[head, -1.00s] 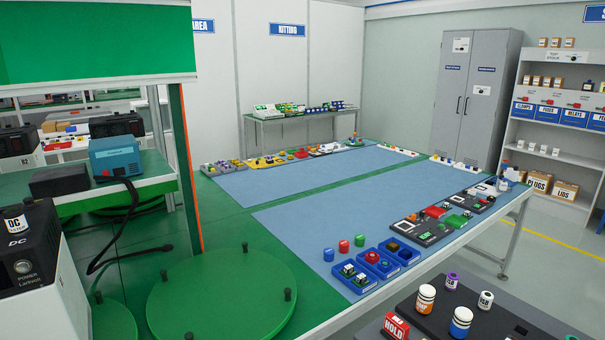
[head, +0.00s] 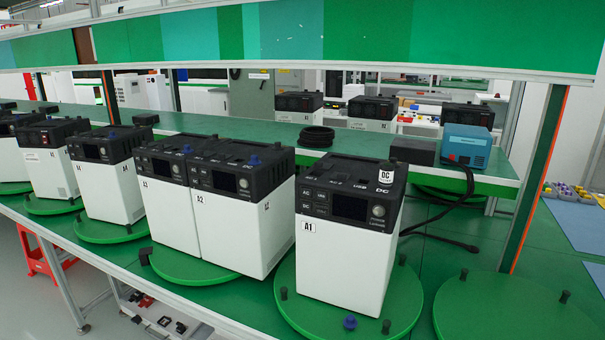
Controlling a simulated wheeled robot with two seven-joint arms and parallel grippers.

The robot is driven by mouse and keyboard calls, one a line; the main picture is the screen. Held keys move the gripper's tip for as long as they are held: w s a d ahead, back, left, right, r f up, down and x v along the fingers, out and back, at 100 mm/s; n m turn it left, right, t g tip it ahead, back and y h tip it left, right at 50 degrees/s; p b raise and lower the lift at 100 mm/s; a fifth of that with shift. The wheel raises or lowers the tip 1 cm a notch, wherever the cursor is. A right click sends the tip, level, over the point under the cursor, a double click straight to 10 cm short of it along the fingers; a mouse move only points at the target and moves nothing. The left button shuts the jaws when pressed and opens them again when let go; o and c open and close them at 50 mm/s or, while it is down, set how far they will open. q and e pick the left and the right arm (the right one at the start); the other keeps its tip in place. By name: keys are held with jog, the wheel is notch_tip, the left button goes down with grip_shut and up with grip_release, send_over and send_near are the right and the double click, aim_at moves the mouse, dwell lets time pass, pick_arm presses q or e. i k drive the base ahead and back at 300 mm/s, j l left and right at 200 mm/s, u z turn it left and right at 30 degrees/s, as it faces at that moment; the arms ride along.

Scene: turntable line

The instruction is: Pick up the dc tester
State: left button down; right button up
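The dc tester (head: 386,174) is a small white piece with a dark top and the letters DC on it. It stands upright on the black top of the unit labelled A1 (head: 345,262), near that unit's back right corner. The A1 unit is a white box with a black upper part, standing on a green round turntable (head: 408,310). Neither of my grippers shows in the head view.
More units, such as A2 (head: 232,225), stand in a row to the left on turntables. A blue knob (head: 349,322) lies in front of A1. Behind are a coiled black cable (head: 317,136) and a blue device (head: 466,146) on a shelf. An empty turntable (head: 520,308) is at right.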

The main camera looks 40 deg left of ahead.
aim_at(387, 169)
jog(key=u, duration=0.8)
jog(key=i+l+u, duration=0.35)
jog(key=i+l, duration=0.25)
